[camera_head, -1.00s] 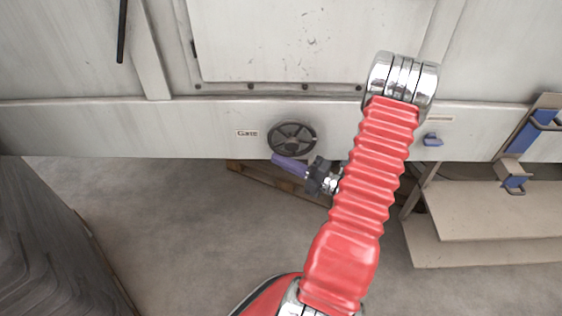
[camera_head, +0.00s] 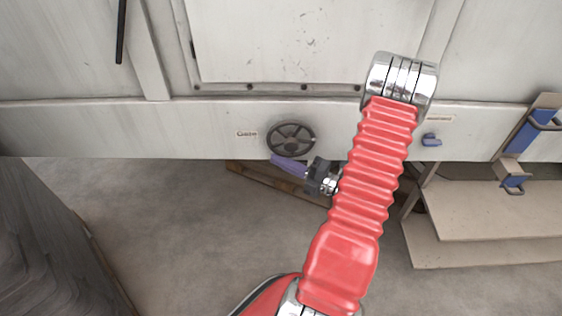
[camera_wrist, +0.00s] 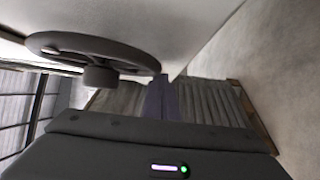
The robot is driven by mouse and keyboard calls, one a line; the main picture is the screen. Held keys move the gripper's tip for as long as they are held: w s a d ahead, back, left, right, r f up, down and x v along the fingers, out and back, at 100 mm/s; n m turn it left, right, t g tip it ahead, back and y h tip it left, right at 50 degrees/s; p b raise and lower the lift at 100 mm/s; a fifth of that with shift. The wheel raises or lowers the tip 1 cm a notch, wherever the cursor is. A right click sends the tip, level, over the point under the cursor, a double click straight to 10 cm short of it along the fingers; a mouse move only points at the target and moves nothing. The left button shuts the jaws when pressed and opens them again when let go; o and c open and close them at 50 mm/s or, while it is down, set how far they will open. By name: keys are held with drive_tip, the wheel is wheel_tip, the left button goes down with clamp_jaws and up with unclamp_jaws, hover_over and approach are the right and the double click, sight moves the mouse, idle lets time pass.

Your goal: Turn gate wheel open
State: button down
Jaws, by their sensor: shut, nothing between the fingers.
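The gate wheel (camera_head: 291,139) is a dark round handwheel with spokes and a knob, set on the pale machine's lower beam beside a small label. My gripper (camera_head: 274,159) is at the wheel's lower left edge in the head view, its purple fingers shut with nothing between them. In the wrist view the wheel (camera_wrist: 95,52) is at the upper left, and my purple fingers (camera_wrist: 160,82) reach toward its right edge. I cannot tell whether the fingers touch the rim.
A blue latch (camera_head: 431,140) is on the beam to the right. Blue clamps (camera_head: 513,170) and beige boards (camera_head: 490,210) stand at the far right. A wooden pallet (camera_head: 265,183) lies on the floor under the beam. A dark stack (camera_head: 55,240) is at the left; floor between is clear.

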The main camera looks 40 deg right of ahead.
idle(0.3)
drive_tip(key=s+d+f, duration=0.2)
drive_tip(key=s+f, duration=0.5)
drive_tip(key=s, duration=0.4)
drive_tip(key=shift+s+f, duration=0.3)
drive_tip(key=shift+f, duration=0.1)
